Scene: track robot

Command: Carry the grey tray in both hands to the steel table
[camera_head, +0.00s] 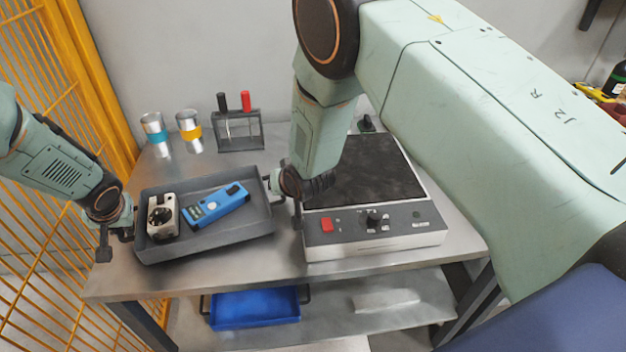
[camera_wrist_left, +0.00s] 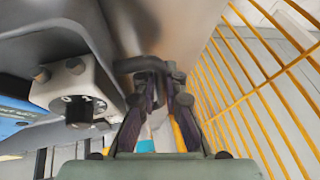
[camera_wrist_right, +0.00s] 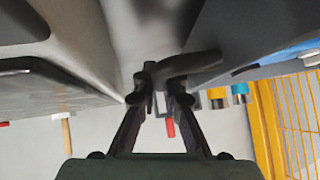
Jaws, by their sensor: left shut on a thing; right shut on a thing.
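The grey tray (camera_head: 215,237) sits at the left part of the steel table (camera_head: 200,278), level, and seems to rest on it or just above it; I cannot tell which. My left gripper (camera_head: 120,235) is shut on the tray's left handle, which also shows in the left wrist view (camera_wrist_left: 150,65). My right gripper (camera_head: 290,205) is shut on the tray's right handle, seen in the right wrist view (camera_wrist_right: 188,65). My right forearm hides part of the table's back.
A hot plate with a dark top (camera_head: 375,225) stands close right of the tray. Behind are two cups with a teal band (camera_head: 155,133) and a yellow band (camera_head: 189,130), and a rack (camera_head: 238,130). A yellow fence (camera_head: 60,120) borders the left. A blue bin (camera_head: 255,308) is below.

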